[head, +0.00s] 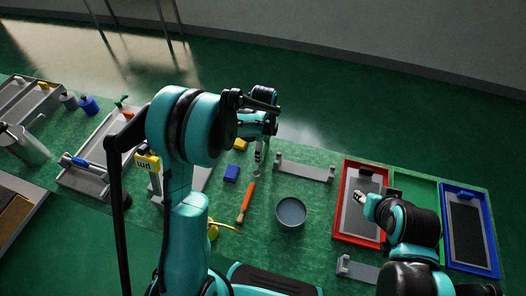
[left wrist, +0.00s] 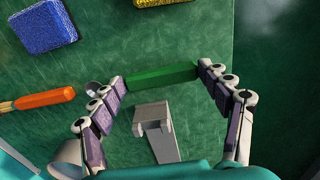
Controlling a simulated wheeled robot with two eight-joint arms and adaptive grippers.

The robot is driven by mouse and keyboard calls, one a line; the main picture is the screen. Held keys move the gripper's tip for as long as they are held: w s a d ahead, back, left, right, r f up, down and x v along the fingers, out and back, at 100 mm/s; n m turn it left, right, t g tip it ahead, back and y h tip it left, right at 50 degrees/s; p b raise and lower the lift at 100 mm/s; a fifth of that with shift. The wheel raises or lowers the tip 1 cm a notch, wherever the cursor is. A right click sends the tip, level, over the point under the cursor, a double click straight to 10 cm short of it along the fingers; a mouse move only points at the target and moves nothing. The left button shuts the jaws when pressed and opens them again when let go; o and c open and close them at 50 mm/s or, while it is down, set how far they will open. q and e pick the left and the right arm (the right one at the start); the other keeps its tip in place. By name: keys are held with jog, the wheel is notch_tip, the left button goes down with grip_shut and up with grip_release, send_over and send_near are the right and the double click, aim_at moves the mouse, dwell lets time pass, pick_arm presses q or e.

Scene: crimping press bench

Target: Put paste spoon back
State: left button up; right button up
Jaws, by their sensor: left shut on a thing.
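The paste spoon has a green handle (left wrist: 160,77), seen in the left wrist view lying across between my left fingertips. A small grey round part, apparently its bowl (left wrist: 93,88), shows beside the left finger. My left gripper (left wrist: 163,82) is shut on the handle. In the head view my left gripper (head: 258,155) is over the mat, left of a grey rest (head: 303,172) with raised ends; the handle is hidden there. One end of a grey rest (left wrist: 152,118) shows below the handle in the left wrist view. My right gripper (head: 360,197) is over the red tray; its jaw opening is unclear.
A grey bowl (head: 291,212) and an orange-handled tool (head: 246,203) are near the blue block (head: 231,173) and yellow block (head: 240,144). The red tray (head: 337,225) and blue tray (head: 494,245) are at right. Another grey rest (head: 357,270) is near the front.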

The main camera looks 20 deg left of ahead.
aim_at(263, 151)
pick_arm(q)
jog(key=shift+f, duration=0.15)
jog(key=shift+f, duration=0.15)
jog(key=o, duration=1.1)
notch_tip(263, 151, up, 12)
jog(key=p, duration=0.5)
jog(key=s+a+r+n+t, duration=0.1)
jog(key=s+r+n+t, duration=0.2)
jog(key=s+r+n, duration=0.55)
jog(key=s+a+r+n+t, duration=0.1)
jog(key=s+n+t, duration=0.3)
jog(key=s+n, duration=0.6)
jog(key=shift+s+a, duration=0.15)
jog(key=shift+s, duration=0.45)
